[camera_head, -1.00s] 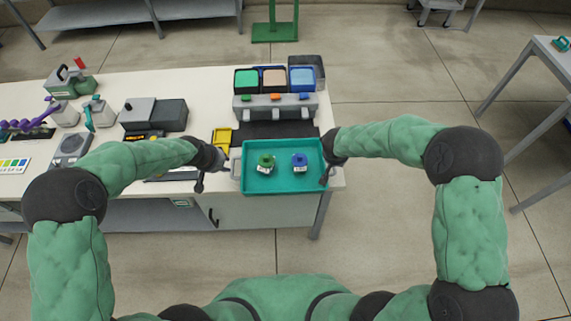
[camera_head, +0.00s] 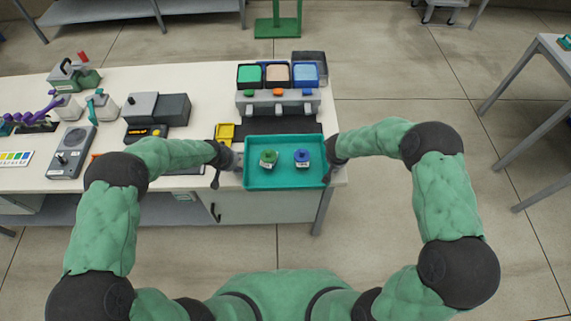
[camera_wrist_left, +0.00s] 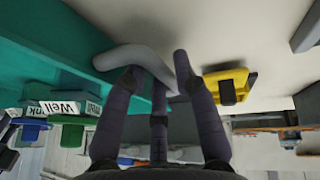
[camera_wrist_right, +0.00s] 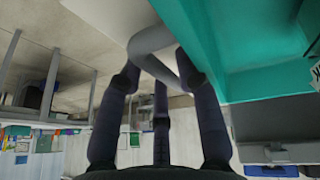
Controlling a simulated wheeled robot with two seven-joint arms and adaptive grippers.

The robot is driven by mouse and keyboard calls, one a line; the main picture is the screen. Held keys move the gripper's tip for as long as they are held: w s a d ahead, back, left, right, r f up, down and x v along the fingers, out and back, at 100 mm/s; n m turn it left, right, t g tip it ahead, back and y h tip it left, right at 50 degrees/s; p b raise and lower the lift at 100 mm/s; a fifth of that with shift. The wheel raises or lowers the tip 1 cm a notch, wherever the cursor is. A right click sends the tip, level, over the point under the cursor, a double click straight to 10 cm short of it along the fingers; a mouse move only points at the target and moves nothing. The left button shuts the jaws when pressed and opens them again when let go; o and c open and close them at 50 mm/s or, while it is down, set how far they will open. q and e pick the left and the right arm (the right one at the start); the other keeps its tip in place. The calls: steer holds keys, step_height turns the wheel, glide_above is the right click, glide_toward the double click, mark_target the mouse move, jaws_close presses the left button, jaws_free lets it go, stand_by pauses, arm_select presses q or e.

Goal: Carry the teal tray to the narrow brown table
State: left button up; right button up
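The teal tray (camera_head: 285,181) lies at the front right of the white workbench. It carries a green-topped container (camera_head: 268,159) and a blue-topped container (camera_head: 302,158). My left gripper (camera_head: 232,162) is at the tray's left end. In the left wrist view its spread fingers (camera_wrist_left: 155,70) stand around the grey tray handle (camera_wrist_left: 128,56), not clearly clamped. My right gripper (camera_head: 329,168) is at the right end. In the right wrist view its spread fingers (camera_wrist_right: 157,65) stand around the other handle (camera_wrist_right: 150,41). No narrow brown table is seen.
Behind the tray is a rack of green, tan and blue bins (camera_head: 277,76). A yellow block (camera_head: 225,131) stands close to the tray's left back corner. Grey devices (camera_head: 158,109) fill the bench's left. Floor (camera_head: 410,95) is open right of the bench; a grey-legged table (camera_head: 545,80) is farther right.

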arm_select(q)
steer(key=shift+w+f, duration=0.15)
steer(key=shift+f, duration=0.2)
arm_select(e)
steer(key=shift+w+d+f, duration=0.1)
steer(key=shift+f, duration=0.25)
arm_select(q)
jaws_close()
arm_select(e)
jaws_close()
arm_select(q)
steer(key=shift+r, duration=0.2)
arm_select(e)
steer(key=shift+r, duration=0.2)
